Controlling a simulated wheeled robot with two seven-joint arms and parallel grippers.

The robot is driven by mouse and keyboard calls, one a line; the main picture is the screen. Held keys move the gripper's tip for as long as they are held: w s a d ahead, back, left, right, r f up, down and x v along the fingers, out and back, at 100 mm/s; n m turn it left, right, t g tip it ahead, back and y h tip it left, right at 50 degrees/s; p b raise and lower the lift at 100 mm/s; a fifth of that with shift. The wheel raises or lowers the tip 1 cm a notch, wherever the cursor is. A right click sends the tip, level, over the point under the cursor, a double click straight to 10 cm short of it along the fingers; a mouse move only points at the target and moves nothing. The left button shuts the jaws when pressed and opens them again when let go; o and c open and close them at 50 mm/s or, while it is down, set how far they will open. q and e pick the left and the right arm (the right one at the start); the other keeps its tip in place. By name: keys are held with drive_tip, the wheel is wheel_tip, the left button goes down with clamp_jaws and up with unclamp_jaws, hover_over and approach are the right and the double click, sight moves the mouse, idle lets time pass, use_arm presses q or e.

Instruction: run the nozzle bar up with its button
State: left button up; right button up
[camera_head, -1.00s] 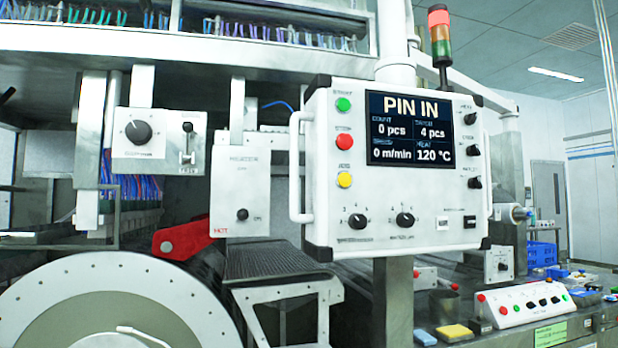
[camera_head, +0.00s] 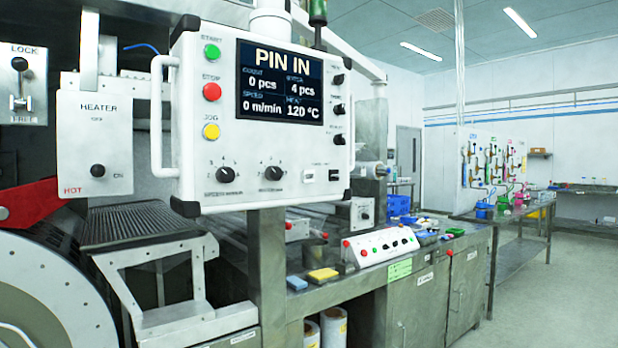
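The white control panel (camera_head: 250,148) hangs at centre left. Its screen (camera_head: 280,82) reads PIN IN, 0 pcs, 0 m/min and 120 °C. Green START (camera_head: 212,52), red STOP (camera_head: 212,91) and yellow JOG (camera_head: 211,131) buttons line its left side. Below the screen are two knobs and two small switches (camera_head: 320,175), with labels too small to read. A low white button box (camera_head: 380,246) on the bench has red and green buttons and dark switches; its labels are unreadable. I cannot pick out the nozzle bar or its button. Neither gripper is in view.
The heater box (camera_head: 95,140) and lock lever box (camera_head: 20,85) hang left of the panel, above the large drum (camera_head: 50,310). Sponges (camera_head: 322,275) and a blue crate (camera_head: 398,206) are on the bench. Open floor lies at right, before a metal table (camera_head: 500,225).

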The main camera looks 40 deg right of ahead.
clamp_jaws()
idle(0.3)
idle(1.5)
